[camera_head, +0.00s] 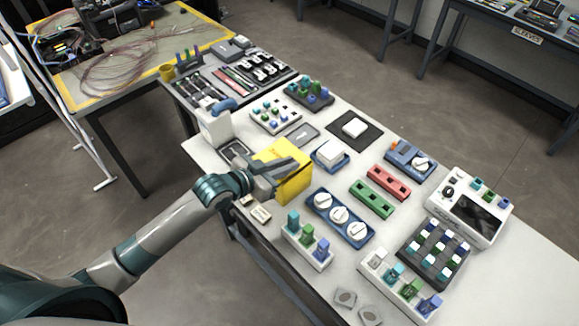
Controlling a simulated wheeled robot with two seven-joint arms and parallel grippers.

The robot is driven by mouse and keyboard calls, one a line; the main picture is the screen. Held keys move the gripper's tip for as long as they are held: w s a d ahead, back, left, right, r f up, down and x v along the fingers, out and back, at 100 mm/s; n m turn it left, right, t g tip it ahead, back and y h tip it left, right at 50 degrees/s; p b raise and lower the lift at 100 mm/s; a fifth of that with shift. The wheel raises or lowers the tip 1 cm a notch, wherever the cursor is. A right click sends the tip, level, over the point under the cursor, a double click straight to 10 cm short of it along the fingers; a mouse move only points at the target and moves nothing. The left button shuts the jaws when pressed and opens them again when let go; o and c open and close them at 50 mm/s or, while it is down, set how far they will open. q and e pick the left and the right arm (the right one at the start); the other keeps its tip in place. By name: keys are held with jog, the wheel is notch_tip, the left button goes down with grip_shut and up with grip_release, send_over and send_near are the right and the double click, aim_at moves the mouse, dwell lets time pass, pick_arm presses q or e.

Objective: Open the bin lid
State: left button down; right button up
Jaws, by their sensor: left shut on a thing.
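The yellow bin (294,186) stands near the front left edge of the white table. My left gripper (288,165) reaches in from the left and lies across the bin's top and front. It is shut on the bin lid, and its fingers hide much of the lid. I cannot tell how far the lid is raised. My right gripper is not in view.
A white device with a blue handle (215,126) stands behind my left wrist. A blue tray with white round knobs (340,216) and a white rack with coloured pegs (308,246) are right of the bin. The table is crowded.

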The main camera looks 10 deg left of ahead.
aim_at(265, 155)
pick_arm(q)
jog(key=w+a+b, duration=0.1)
jog(key=a, duration=0.1)
jog(key=w+a, duration=0.2)
jog(key=w+a+b, duration=0.1)
jog(key=a, duration=0.2)
jog(key=shift+w+b, duration=0.3)
jog(key=shift+w, duration=0.05)
jog(key=c, duration=1.8)
grip_release()
jog(key=shift+o, duration=0.2)
jog(key=shift+a, duration=0.1)
jog(key=shift+s+a+r, duration=0.1)
jog(key=shift+s+a, duration=0.15)
jog(key=shift+s, duration=0.15)
jog(key=b+v, duration=0.4)
jog(key=v, duration=1.2)
jog(key=shift+s, duration=0.15)
